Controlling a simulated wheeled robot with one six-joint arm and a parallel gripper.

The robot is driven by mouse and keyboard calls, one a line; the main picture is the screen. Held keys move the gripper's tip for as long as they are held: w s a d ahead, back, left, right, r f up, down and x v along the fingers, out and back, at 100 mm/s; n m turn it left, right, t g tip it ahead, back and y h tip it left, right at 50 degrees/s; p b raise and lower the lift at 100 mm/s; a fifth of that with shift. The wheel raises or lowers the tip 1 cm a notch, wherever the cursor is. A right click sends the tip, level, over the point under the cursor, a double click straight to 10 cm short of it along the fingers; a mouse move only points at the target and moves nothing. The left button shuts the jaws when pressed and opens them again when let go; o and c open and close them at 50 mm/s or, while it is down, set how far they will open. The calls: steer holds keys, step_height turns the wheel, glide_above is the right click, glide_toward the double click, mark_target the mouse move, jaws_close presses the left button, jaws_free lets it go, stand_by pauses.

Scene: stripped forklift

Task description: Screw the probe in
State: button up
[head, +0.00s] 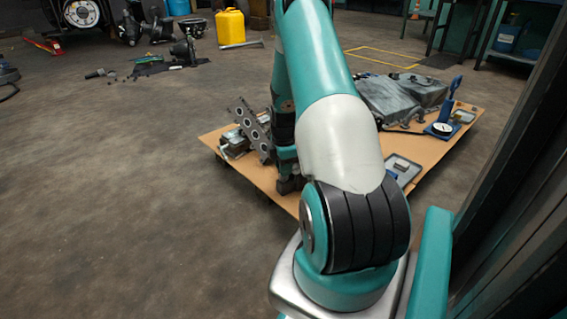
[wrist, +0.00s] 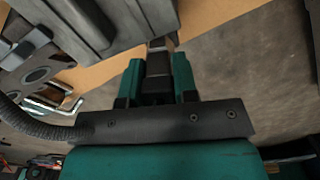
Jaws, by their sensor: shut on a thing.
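My gripper (wrist: 158,68) is shut on a small dark piece (wrist: 158,62), which I take to be the probe; its far end is brownish and little of it shows. In the head view my gripper (head: 287,175) points down over the left part of the board, just right of a tilted grey metal plate with round holes (head: 250,127). In the wrist view a grey metal block (wrist: 82,22) lies close beside the fingertips at upper left. Whether the held piece touches it, I cannot tell. No threaded hole for the probe can be made out.
A low brown board (head: 262,183) carries a large grey casing (head: 400,98), a blue stand with a dial gauge (head: 442,128) and a small tray (head: 402,168). A ribbed dark hose (wrist: 40,127) curves at left in the wrist view. The floor left of the board is clear.

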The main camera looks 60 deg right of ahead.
steer(key=m+p, duration=0.1)
steer(key=p, duration=0.1)
steer(key=m+p, duration=0.2)
steer(key=shift+r+p, duration=0.4)
steer(key=m+p, duration=0.4)
steer(key=p, duration=0.1)
steer(key=shift+f+m, duration=0.1)
steer(key=shift+m, duration=0.3)
steer(key=m+p, duration=0.3)
steer(key=m, duration=0.1)
steer(key=shift+m, duration=0.3)
steer(key=m+p, duration=0.3)
steer(key=m, duration=0.1)
steer(key=shift+m, duration=0.3)
steer(key=m+p, duration=0.1)
steer(key=m, duration=0.2)
steer(key=shift+f, duration=0.1)
steer(key=m+p, duration=0.2)
steer(key=m, duration=0.3)
steer(key=m+p, duration=0.1)
steer(key=m, duration=0.3)
steer(key=shift+w+m, duration=0.1)
steer(key=shift+m, duration=0.2)
steer(key=shift+d+m, duration=0.1)
steer(key=shift+m, duration=1.7)
